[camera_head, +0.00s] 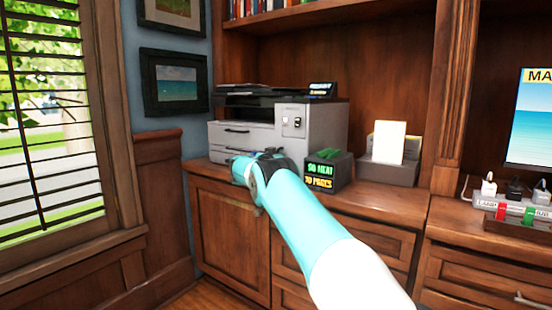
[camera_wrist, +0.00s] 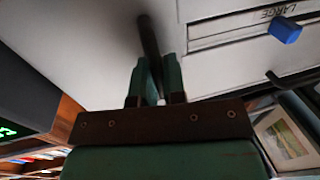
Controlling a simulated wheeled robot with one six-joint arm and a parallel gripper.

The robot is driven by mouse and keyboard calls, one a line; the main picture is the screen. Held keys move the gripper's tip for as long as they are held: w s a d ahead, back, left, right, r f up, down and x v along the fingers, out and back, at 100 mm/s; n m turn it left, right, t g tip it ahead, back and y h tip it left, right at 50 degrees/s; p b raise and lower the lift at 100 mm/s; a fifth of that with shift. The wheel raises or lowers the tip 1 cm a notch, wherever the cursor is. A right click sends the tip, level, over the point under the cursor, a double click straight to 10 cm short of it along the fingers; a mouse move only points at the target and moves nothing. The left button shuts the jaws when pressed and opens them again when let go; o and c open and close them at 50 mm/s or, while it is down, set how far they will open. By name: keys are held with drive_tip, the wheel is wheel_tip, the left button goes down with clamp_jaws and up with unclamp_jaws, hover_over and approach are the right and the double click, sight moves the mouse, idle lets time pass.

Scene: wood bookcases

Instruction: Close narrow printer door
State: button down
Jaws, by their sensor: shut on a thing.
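The white-grey printer (camera_head: 325,125) stands on the wooden cabinet, with drawer-like fronts facing left. My gripper (camera_head: 243,170) is low in front of it, and my arm hides part of its base. In the wrist view my gripper (camera_wrist: 156,78) has its two green fingers closed on a dark bar-like handle (camera_wrist: 148,35) against a pale printer panel (camera_wrist: 75,40). I cannot tell from these frames how far the narrow door stands open. A blue slider (camera_wrist: 286,30) sits by a "LARGE" label on the printer.
A dark box with green and orange lettering (camera_head: 322,183) stands just right of my gripper. A grey paper holder (camera_head: 385,172) is further right. A power strip (camera_head: 505,207) lies on the right counter. A window (camera_head: 45,120) and wood panelling are at left.

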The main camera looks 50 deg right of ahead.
drive_tip(key=shift+d+r, duration=0.1)
drive_tip(key=c, duration=1.2)
unclamp_jaws()
drive_tip(key=shift+d, duration=0.1)
drive_tip(key=v, duration=1.7)
drive_tip(key=shift+a, duration=0.3)
